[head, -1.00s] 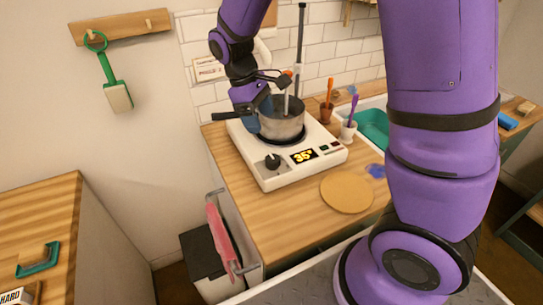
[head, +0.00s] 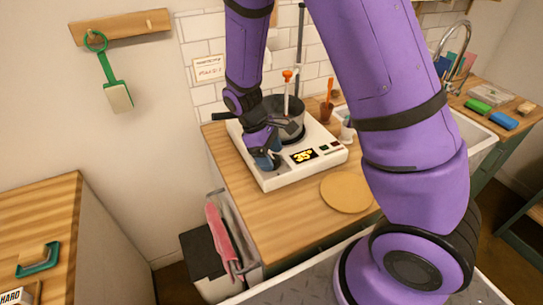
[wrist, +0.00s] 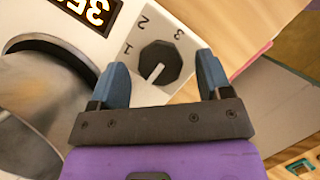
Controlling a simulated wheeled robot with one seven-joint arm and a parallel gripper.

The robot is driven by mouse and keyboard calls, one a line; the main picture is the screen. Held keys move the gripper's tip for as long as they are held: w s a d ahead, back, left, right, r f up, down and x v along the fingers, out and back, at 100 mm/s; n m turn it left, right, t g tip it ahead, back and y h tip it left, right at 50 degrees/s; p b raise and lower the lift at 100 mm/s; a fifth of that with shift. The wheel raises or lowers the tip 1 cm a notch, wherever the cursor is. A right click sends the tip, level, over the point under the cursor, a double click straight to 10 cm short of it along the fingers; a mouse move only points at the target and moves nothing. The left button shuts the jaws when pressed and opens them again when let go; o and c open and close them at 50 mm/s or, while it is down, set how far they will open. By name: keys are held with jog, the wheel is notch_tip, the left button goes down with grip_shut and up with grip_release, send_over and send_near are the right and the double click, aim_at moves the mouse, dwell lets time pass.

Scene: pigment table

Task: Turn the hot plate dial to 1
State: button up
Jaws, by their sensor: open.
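The white hot plate (head: 283,182) stands on the wooden counter, its display reading 35°. In the wrist view its black dial (wrist: 160,62) shows with 1, 2 and 3 printed around it. The dial's white mark points down-left, below the 1 and off it. My gripper (wrist: 162,74) is open, with one blue finger on each side of the dial and gaps to both. I cannot tell whether the fingertips are down at the dial's height. In the head view my gripper (head: 267,159) covers the dial at the hot plate's front left.
A metal pot (head: 291,129) with an orange-topped rod in it sits on the hot plate, close behind my gripper; it also shows at left in the wrist view (wrist: 45,100). A round wooden board (head: 345,192) lies to the right. A pink towel (head: 222,232) hangs at the counter's side.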

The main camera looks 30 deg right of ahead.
jog(key=shift+s+d+f, duration=0.15)
jog(key=shift+f, duration=0.25)
jog(key=c, duration=0.9)
jog(key=shift+m, duration=0.3)
jog(key=m+y, duration=0.1)
jog(key=m, duration=0.1)
jog(key=m+g+y, duration=0.1)
jog(key=m, duration=0.2)
jog(key=shift+d+m, duration=0.1)
jog(key=shift+m, duration=0.2)
jog(key=m+y, duration=0.2)
jog(key=m, duration=0.3)
jog(key=shift+m, duration=0.4)
